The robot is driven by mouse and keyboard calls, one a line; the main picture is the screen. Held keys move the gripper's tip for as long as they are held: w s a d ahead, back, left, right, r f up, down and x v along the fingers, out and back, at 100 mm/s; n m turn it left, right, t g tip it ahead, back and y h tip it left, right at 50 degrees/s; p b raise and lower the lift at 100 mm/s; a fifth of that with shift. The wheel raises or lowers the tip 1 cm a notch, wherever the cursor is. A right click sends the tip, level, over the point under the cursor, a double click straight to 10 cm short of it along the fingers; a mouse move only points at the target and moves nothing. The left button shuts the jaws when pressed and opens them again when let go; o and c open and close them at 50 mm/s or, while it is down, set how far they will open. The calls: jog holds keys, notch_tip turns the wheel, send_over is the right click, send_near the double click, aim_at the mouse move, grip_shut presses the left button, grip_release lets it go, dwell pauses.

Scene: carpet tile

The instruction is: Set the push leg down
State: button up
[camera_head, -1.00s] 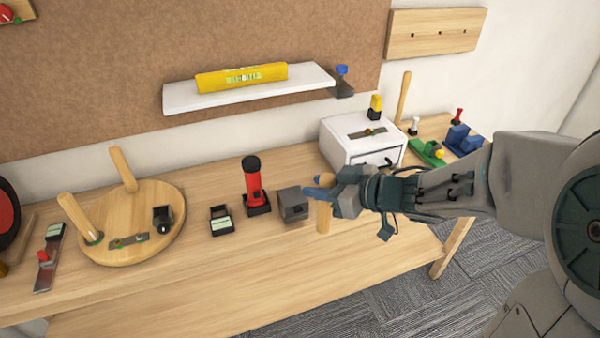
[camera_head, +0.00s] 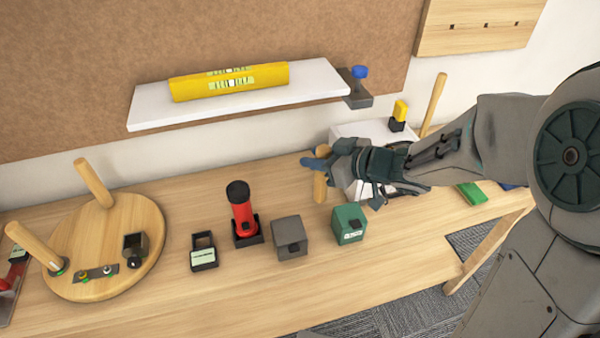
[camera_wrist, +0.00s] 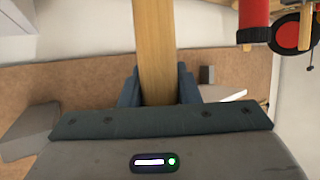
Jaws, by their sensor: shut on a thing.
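My gripper (camera_head: 318,164) is shut on a light wooden leg (camera_head: 319,188), held roughly upright above the bench, in front of the white drawer box. The wrist view shows the leg (camera_wrist: 154,45) between the two fingers, running out of the top of the picture. Whether its lower end touches the bench is hard to tell. Two similar wooden legs stand on the round wooden board at the left, one at its back (camera_head: 94,184) and one at its front left (camera_head: 34,245).
The bench (camera_head: 250,300) holds a grey block (camera_head: 289,238), a green box (camera_head: 348,223), a red flashlight (camera_head: 242,210) in a dark holder and a small dark tray (camera_head: 203,252). The white drawer box (camera_head: 362,131) is behind my gripper. A shelf (camera_head: 150,112) carries a yellow level (camera_head: 230,82).

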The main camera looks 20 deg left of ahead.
jog(key=w+a+f, duration=0.3)
jog(key=a+f, duration=0.2)
jog(key=f, duration=0.2)
jog(key=shift+w+f+b, duration=0.15)
jog(key=shift+f+b, duration=0.15)
jog(key=shift+b, duration=0.15)
jog(key=shift+f, duration=0.15)
jog(key=shift+f, duration=0.15)
jog(key=o, duration=1.1)
